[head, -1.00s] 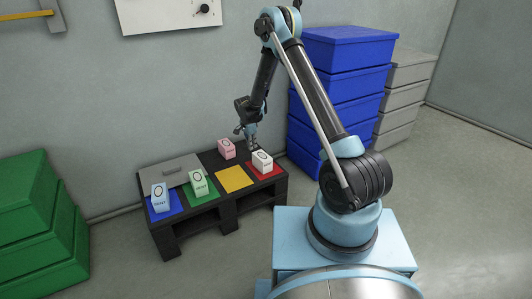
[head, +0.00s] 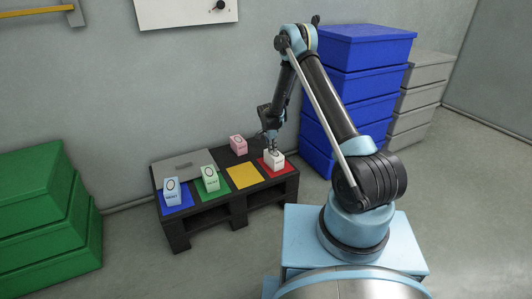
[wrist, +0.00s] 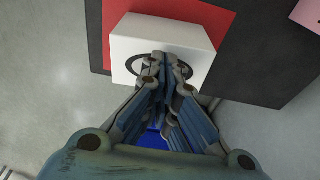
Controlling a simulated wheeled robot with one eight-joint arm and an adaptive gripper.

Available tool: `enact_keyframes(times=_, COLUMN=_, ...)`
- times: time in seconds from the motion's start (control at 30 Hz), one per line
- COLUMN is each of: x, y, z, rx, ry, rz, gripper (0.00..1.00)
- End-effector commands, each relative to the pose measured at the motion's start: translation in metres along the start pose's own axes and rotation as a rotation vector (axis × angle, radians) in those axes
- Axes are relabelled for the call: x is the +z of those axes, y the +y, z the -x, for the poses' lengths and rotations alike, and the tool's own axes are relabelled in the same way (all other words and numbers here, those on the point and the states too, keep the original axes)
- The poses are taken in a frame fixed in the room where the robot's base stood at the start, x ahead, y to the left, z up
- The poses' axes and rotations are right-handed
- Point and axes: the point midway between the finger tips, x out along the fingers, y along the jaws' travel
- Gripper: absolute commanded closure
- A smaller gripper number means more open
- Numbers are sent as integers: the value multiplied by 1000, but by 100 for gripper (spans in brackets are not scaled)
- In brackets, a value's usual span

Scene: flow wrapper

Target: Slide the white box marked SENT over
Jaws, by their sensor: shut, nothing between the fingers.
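The white box (head: 274,161) stands upright on the red square (head: 263,169) at the right end of the dark pallet. Its lettering is too small to read in the head view. In the wrist view the white box (wrist: 195,32) shows a dark ring on a white face, partly hidden by my fingers. My gripper (head: 271,149) is shut and empty, right at the top of the box. In the wrist view my closed fingertips (wrist: 165,58) overlap the ringed face; I cannot tell whether they touch it.
Blue crates (head: 358,85) stand behind at right, green crates (head: 45,235) at left.

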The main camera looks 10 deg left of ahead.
Motion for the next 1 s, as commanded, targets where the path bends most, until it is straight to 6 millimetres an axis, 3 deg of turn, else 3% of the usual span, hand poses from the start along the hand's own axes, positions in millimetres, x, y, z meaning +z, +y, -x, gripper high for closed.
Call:
enact_keyframes(times=0.23, x=-37, y=0, z=-6, rx=1, ry=0, rz=-3, gripper=100)
enact_keyframes(times=0.5, x=-32, y=0, z=-22, rx=1, ry=0, rz=0, gripper=100)
enact_keyframes(times=0.87, x=-31, y=1, z=-24, rx=2, ry=-1, rz=-1, gripper=100)
enact_keyframes(times=1.0, x=-10, y=-5, z=-21, rx=2, ry=-2, rz=7, gripper=100)
